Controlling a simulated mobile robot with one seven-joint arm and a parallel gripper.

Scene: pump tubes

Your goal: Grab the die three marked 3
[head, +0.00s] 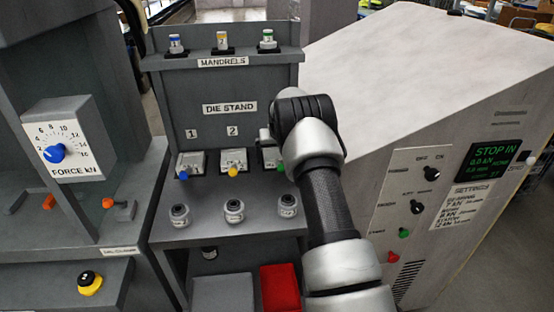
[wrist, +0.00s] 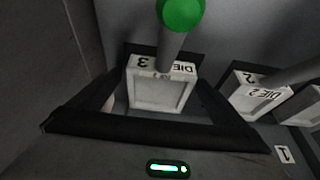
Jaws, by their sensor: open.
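Die three is a pale grey block (wrist: 160,92) marked 3, with a rod ending in a green knob (wrist: 183,12). In the head view its green knob (head: 281,167) shows on the die stand (head: 217,83), right of die two, and my arm hides much of the block. My gripper (wrist: 158,84) is open, with its dark fingers on either side of die three in the wrist view. I cannot tell whether either finger touches the block. In the head view the gripper (head: 268,138) is at the stand's right end.
Die two (head: 233,160), with a yellow knob, and die one (head: 190,164), with a blue knob, stand to the left. Mandrels (head: 222,41) stand on the top ledge. Several small round parts (head: 233,210) sit in front. A large grey machine (head: 420,90) is close on the right.

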